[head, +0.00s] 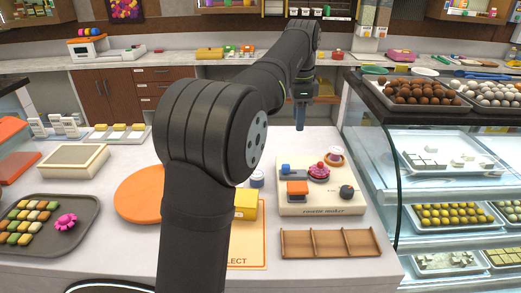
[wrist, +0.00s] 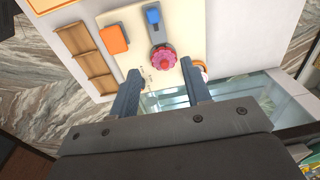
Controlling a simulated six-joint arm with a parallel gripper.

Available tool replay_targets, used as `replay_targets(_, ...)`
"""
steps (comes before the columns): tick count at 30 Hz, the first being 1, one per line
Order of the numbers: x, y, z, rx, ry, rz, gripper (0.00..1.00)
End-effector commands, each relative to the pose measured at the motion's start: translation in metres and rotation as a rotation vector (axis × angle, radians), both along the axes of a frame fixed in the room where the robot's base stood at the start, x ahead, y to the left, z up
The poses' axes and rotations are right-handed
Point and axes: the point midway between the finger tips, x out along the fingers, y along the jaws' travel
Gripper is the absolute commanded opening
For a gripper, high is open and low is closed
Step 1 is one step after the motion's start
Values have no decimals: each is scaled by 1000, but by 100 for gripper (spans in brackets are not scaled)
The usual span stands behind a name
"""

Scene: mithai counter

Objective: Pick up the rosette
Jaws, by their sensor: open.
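A pink, flower-shaped rosette (head: 319,171) with a red centre sits on a dark round piece of the cream rosette maker board (head: 318,203). In the wrist view the rosette (wrist: 164,58) appears just beyond and between my fingertips, not held. My gripper (wrist: 160,72) is open and empty. In the head view my gripper (head: 300,122) points down behind the board's back edge, apart from the rosette. A second pink flower-shaped piece (head: 66,221) lies on the dark tray (head: 88,237) at the left.
The board also carries an orange block (head: 297,187), a blue piece (head: 286,168) and a dark knob (head: 346,191). A wooden divided tray (head: 330,243) lies in front. A yellow box (head: 245,204) stands left of the board. The glass display case (head: 400,165) rises close on the right.

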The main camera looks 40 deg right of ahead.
Motion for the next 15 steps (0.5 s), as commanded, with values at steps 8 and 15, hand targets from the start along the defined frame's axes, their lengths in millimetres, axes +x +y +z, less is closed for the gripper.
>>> replay_targets(8,-5,2,2,-32,5,65,44)
replay_targets(15,-30,8,8,-202,71,425,44)
